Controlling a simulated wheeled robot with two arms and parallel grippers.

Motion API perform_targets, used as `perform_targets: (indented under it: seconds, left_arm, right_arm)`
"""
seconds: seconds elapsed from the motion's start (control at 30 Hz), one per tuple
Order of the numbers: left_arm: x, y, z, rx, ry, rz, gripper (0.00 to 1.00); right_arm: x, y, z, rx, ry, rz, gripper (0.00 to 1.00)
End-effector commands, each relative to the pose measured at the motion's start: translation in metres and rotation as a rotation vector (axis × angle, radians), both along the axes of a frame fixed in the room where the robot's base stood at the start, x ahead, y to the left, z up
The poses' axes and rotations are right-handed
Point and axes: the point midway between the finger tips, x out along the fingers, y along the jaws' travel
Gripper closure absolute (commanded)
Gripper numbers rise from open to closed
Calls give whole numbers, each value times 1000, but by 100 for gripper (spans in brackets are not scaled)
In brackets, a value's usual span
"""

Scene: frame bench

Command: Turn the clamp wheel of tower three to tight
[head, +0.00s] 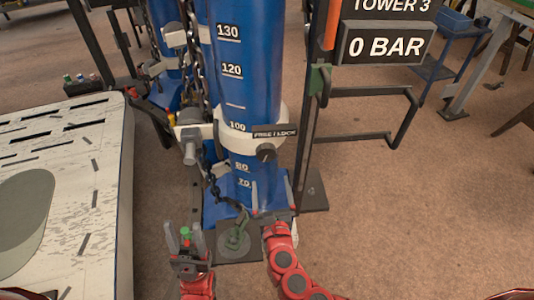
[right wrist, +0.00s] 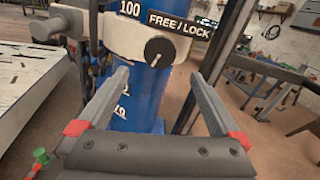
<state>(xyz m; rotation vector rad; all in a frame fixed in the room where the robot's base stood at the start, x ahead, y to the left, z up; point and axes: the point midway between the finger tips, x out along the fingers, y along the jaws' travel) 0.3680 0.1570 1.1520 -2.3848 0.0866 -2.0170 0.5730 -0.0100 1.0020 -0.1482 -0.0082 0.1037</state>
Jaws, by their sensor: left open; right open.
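Tower three is a blue column (head: 245,60) with height numbers on it. A white clamp collar (head: 233,134) goes around it and has a "FREE / LOCK" label. A dark round clamp wheel (head: 266,153) sits on the collar below the label. In the right wrist view the clamp wheel (right wrist: 158,50) shows beyond and above the fingertips, with a pale mark on its face. My right gripper (head: 272,194) is open and empty, below the wheel, in front of the column's lower part. My left gripper (head: 184,238) is open and empty, low and to the left.
A sign reading "TOWER 3" and "0 BAR" (head: 386,44) stands on a dark post at the right, with a bent metal bar (head: 400,135) below it. A chain (head: 196,70) hangs left of the column. A worn white panel (head: 110,200) fills the left.

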Motion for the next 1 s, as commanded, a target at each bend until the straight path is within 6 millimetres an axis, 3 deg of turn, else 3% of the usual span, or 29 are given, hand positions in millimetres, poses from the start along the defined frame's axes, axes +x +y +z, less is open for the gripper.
perform_targets:
  seconds: [0.3, 0.5, 0.7, 1.0]
  left_arm:
    - [0, 0, 18, 0, 0, 0, 48]
    - [0, 0, 21, 0, 0, 0, 48]
    - [0, 0, 22, 0, 0, 0, 48]
    - [0, 0, 22, 0, 0, 0, 48]
  right_arm:
    - [67, 6, 3, 4, -1, -7, 0]
    - [98, 10, 1, 4, -1, -2, 0]
    - [113, 11, 1, 4, 0, -2, 0]
    - [115, 12, 0, 3, 0, 1, 0]
